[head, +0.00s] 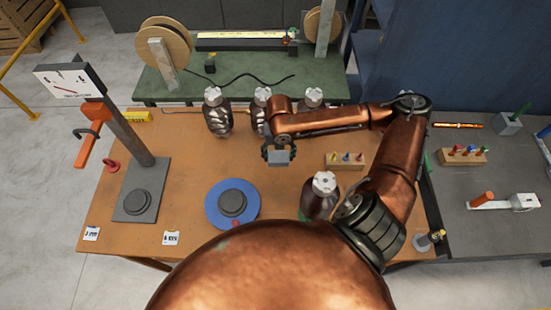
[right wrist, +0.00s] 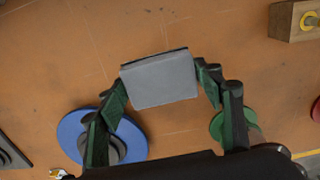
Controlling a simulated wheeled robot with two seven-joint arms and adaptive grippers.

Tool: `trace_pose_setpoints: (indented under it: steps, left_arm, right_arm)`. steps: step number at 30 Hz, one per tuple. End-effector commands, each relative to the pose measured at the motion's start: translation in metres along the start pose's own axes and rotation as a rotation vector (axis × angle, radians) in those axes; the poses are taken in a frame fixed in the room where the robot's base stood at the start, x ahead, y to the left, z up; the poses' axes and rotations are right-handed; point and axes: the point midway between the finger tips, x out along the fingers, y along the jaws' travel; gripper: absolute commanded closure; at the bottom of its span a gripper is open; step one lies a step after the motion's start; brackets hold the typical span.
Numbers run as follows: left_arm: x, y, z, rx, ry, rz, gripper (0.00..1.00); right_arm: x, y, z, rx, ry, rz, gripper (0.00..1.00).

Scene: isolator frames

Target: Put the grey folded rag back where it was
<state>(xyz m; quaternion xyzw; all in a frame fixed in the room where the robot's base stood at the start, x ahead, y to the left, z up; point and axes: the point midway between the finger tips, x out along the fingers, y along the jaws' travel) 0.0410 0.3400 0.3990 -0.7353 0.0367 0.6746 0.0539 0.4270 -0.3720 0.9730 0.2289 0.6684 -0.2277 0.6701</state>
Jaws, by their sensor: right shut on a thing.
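My right gripper (head: 278,154) is shut on the grey folded rag (head: 281,159) and holds it over the middle of the orange-brown bench (head: 170,235). In the right wrist view the rag (right wrist: 160,80) is a flat grey block with a dark far edge, pinched at its two sides between the green-padded fingers. Bare bench shows around it, and the rag appears above the surface; the exact height is hard to tell. My left gripper is not in view.
A blue disc (head: 212,213) with a dark weight lies nearer me. Dark ribbed insulators (head: 215,118) stand along the back; another (head: 320,200) stands right. A peg block (head: 345,166) lies right of the rag. A gauge stand (head: 142,190) is left.

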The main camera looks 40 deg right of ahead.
Motion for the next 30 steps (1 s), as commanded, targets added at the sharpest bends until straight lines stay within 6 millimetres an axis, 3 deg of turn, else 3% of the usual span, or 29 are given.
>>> trace_pose_setpoints:
  steps: [3, 14, 18, 26, 27, 30]
  left_arm:
    - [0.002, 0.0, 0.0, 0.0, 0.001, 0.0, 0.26]
    - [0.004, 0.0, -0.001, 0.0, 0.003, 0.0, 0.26]
    - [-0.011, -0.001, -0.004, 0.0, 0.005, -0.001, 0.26]
    - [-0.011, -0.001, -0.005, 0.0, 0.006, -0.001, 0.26]
    - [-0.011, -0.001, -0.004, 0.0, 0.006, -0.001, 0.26]
    - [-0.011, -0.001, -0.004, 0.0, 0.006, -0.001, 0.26]
  right_arm:
    - [0.022, 0.005, 0.014, 0.0, 0.004, -0.002, 0.6]
    - [0.053, 0.011, 0.037, 0.0, 0.005, -0.003, 0.6]
    - [0.069, 0.01, 0.036, 0.0, 0.005, -0.003, 0.6]
    - [0.078, 0.01, 0.035, -0.002, 0.003, -0.004, 0.6]
    - [0.078, 0.01, 0.035, -0.002, 0.004, -0.004, 0.38]
    - [0.078, 0.01, 0.035, -0.002, 0.004, -0.004, 0.31]
